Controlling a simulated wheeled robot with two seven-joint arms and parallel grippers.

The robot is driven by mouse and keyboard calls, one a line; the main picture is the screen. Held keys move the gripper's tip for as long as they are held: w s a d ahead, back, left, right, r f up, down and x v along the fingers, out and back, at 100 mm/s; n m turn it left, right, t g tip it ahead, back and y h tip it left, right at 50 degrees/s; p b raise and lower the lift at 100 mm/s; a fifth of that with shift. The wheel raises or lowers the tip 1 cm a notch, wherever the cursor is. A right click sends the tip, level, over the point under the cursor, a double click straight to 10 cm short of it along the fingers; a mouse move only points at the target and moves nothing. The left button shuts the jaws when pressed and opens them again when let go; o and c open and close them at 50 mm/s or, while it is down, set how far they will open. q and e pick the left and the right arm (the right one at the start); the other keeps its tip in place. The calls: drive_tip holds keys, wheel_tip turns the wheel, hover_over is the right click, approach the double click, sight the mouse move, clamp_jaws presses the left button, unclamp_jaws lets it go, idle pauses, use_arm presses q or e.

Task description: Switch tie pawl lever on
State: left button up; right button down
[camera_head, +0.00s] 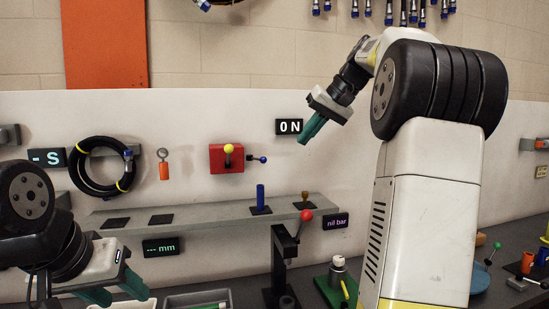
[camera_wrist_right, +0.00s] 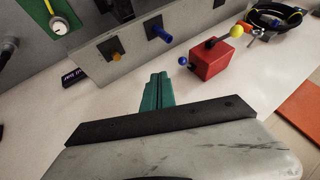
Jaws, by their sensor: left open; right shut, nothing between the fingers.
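A red box (camera_head: 226,158) is fixed to the white wall panel, with a yellow-ball lever (camera_head: 229,149) on its front and a blue-ball lever (camera_head: 262,160) sticking out to its right. I cannot tell which one is the tie pawl lever. A sign reading "ON" (camera_head: 289,127) is on the panel to the right of the box. My right gripper (camera_head: 303,141) is shut and empty, beside the sign and apart from the levers. The right wrist view shows the red box (camera_wrist_right: 211,60) just right of its fingertips (camera_wrist_right: 158,76). My left gripper (camera_head: 117,293) is open and empty at lower left.
A grey shelf (camera_head: 225,209) below the box carries a blue cylinder (camera_head: 260,197) and an orange-brown plug (camera_head: 305,200). A red-ball lever (camera_head: 306,216) stands on a black post in front. A coiled black hose (camera_head: 88,183) hangs at left. An orange-handled tool (camera_head: 164,170) hangs left of the box.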

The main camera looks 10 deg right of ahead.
sight(258, 159)
drive_tip(key=shift+w+d+r, duration=0.25)
drive_tip(key=shift+d, duration=0.4)
drive_tip(key=w+a+f, duration=0.5)
drive_tip(key=a+f, duration=0.2)
drive_tip(key=a, duration=0.1)
drive_tip(key=shift+w, duration=0.3)
drive_tip(key=shift+a, duration=0.15)
